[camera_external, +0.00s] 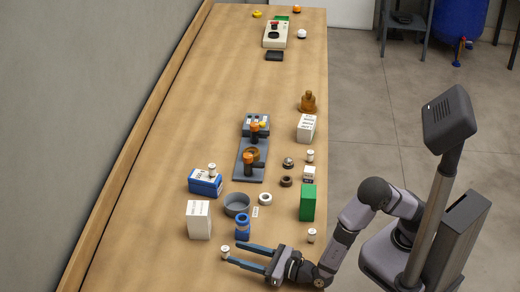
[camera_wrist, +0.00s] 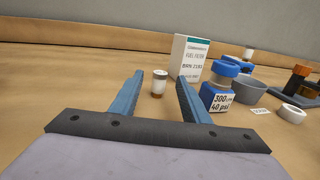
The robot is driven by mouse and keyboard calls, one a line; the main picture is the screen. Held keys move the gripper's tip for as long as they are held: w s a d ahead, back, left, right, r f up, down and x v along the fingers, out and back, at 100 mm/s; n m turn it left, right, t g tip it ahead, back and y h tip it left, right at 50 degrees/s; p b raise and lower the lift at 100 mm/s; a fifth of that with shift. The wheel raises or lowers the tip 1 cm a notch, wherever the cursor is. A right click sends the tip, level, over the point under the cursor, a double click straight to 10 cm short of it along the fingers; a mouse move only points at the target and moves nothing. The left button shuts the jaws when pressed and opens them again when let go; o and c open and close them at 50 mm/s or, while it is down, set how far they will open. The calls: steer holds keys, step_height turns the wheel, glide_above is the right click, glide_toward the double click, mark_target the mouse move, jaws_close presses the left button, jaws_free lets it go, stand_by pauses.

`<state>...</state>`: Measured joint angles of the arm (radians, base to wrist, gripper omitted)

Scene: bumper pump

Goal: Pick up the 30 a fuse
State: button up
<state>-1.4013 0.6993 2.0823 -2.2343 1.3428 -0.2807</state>
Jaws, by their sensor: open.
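Several small white cylinders that look like fuses are in view; I cannot read a 30 A marking on any. One fuse (camera_external: 225,252), white with a brownish end, stands upright at the near left of the table. It also shows in the wrist view (camera_wrist: 158,84), between my finger lines. Others are a fuse (camera_external: 311,235) near the right edge, a fuse (camera_external: 310,156) farther back, and a fuse (camera_external: 212,168) at the blue box. My gripper (camera_external: 234,254) is open and empty, low over the table, its fingers pointing left with the nearest fuse just at their tips.
A blue cylinder (camera_external: 242,228) labelled 300 and 40 psi in the wrist view stands just behind my fingers. Beyond are a white fuel filter box (camera_external: 199,222), a blue box (camera_external: 204,184), a grey bowl (camera_external: 237,204) and a green box (camera_external: 308,203). Table left of the nearest fuse is clear.

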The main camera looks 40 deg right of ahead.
mark_target(225, 249)
steer(key=p+x, duration=0.1)
steer(key=x, duration=0.4)
steer(key=shift+w+a, duration=0.15)
steer(key=shift+w, duration=0.2)
steer(key=shift+c, duration=0.3)
jaws_close()
